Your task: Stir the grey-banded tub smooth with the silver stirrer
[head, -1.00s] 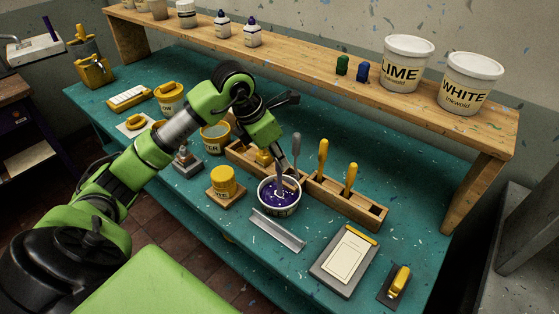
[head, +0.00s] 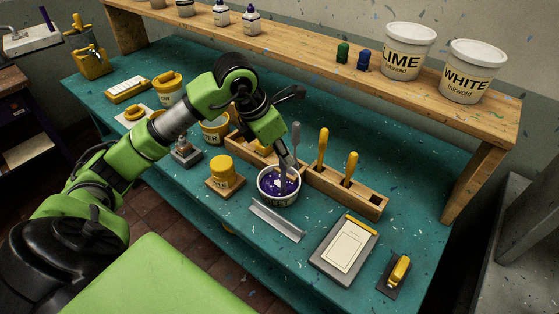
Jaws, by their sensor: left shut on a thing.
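The tub (head: 279,201) stands on the teal bench, open at the top. It holds purple ink with a pale patch near the middle; its band is hard to make out. My left gripper (head: 287,168) reaches down over the tub and is shut on the silver stirrer (head: 282,184). Its lower part goes into the ink, and most of it is hidden by the fingers and the ink. A grey-handled tool (head: 296,133) stands upright just behind the gripper, apparently in the wooden rack (head: 365,200). My right gripper is not in view.
Two yellow-handled tools (head: 322,148) stand in the rack right of the tub. A yellow-lidded jar (head: 222,171) is to its left, a metal angle strip (head: 276,220) in front. A framed pad (head: 345,250) lies at right. The shelf (head: 330,60) holds LIME and WHITE buckets.

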